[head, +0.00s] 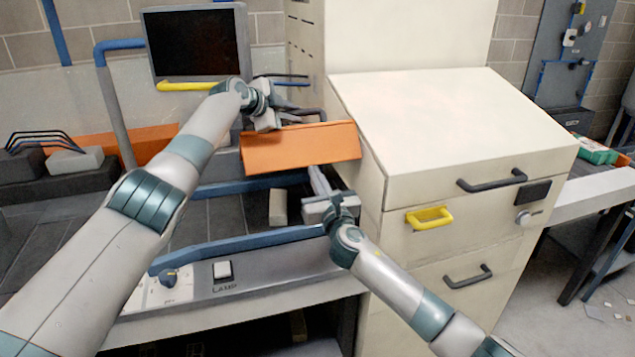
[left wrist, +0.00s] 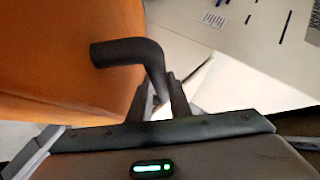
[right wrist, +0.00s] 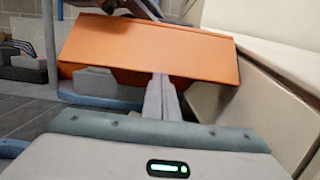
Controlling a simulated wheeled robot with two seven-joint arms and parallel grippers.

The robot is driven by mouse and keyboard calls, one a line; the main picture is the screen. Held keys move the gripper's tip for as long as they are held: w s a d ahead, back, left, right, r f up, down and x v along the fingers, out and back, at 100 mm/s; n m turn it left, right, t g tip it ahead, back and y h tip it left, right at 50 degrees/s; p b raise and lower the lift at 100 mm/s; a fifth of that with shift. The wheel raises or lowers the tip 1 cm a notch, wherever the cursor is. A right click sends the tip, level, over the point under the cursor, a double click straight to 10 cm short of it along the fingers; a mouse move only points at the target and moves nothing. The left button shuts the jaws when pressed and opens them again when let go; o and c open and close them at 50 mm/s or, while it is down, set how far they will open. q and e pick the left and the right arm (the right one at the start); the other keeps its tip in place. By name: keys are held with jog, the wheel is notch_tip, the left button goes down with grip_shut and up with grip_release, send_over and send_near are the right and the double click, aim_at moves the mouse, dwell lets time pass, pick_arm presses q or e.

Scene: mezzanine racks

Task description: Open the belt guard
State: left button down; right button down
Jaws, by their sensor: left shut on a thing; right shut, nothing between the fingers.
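The belt guard is an orange panel (head: 300,148), standing tilted beside the cream cabinet. It fills the left of the left wrist view (left wrist: 60,50) and spans the top of the right wrist view (right wrist: 150,48). My left gripper (head: 290,114) is above and behind its top edge. In the left wrist view, its fingers (left wrist: 160,95) are shut on a bent black handle (left wrist: 125,52) at the orange guard. My right gripper (head: 314,170) is shut and empty, its tips at the guard's lower edge. Whether they touch the guard is unclear.
The cream cabinet (head: 460,130) stands close on the right, with a yellow handle (head: 430,220) on its front. Blue rails (head: 240,245) border the grey conveyor bed below. A dark monitor (head: 195,45) stands behind. A small beige block (head: 278,207) sits on the bed.

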pick_arm(q)
jog(key=shift+s+d+f, duration=0.25)
jog(key=shift+d+f, duration=0.2)
jog(key=shift+f, duration=0.3)
jog(key=c, duration=1.6)
grip_release()
jog(key=shift+a, duration=0.15)
jog(key=shift+c, duration=0.2)
jog(key=shift+s+a, duration=0.1)
jog(key=v, duration=0.8)
jog(key=r+v, duration=0.1)
jog(key=v, duration=0.3)
jog(key=shift+w+a+r, duration=0.1)
jog(key=shift+w+a, duration=0.15)
jog(key=shift+d+r, duration=0.1)
